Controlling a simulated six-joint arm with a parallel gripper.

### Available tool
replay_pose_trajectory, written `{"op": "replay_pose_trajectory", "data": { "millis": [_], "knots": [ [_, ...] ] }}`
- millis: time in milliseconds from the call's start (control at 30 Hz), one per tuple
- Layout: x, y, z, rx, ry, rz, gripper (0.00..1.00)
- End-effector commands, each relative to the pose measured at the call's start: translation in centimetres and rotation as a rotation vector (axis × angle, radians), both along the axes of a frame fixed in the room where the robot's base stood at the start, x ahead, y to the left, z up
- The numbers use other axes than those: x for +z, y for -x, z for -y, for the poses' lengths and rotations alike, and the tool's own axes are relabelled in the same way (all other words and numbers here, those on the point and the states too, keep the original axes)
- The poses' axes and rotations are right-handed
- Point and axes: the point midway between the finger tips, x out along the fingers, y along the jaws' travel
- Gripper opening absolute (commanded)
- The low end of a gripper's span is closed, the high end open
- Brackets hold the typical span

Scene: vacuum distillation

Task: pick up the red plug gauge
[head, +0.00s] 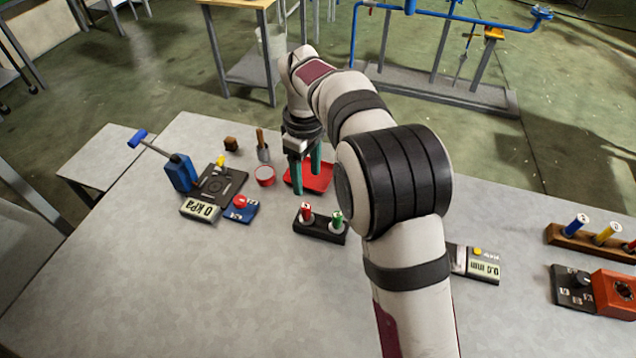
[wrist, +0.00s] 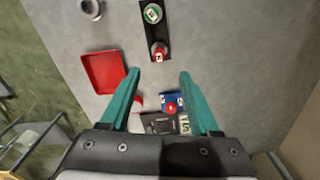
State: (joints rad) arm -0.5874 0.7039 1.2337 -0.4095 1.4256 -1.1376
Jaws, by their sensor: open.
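A black two-hole holder (head: 320,230) stands on the table, and in the wrist view (wrist: 147,34) it lies ahead of my fingertips. It holds an upright red-topped plug (head: 307,213) and a green-topped plug (head: 338,218). In the wrist view the red-topped plug (wrist: 158,52) is at the holder's near end, just beyond the gap between my fingers, and the green-topped plug (wrist: 153,13) is farther off. My gripper (head: 306,182), with two green fingers, is open and empty above the table, behind the holder in the head view. It also shows in the wrist view (wrist: 159,74).
A red tray (head: 322,184) lies beside my fingers. A wooden rack (head: 585,243) at the right holds blue, yellow and red cylinders, the red one cut by the frame. A blue pump (head: 181,172) and a kPa display (head: 200,210) stand left. The table's front left is clear.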

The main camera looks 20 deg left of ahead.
Motion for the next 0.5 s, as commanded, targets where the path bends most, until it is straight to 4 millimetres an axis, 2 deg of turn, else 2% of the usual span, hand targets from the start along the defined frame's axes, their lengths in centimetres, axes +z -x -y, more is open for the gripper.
{"op": "replay_pose_trajectory", "data": {
  "millis": [100, 200, 367, 500],
  "knots": [
    [-3.6, 0.1, 0.1, -0.004, 0.003, -0.005, 0.63],
    [-6.2, 0.1, 0.1, -0.006, 0.002, -0.005, 0.63],
    [-8.4, 0.0, 0.1, -0.006, 0.0, -0.002, 0.63],
    [-11.1, -0.2, -0.5, -0.007, 0.0, -0.003, 0.63]
  ]
}}
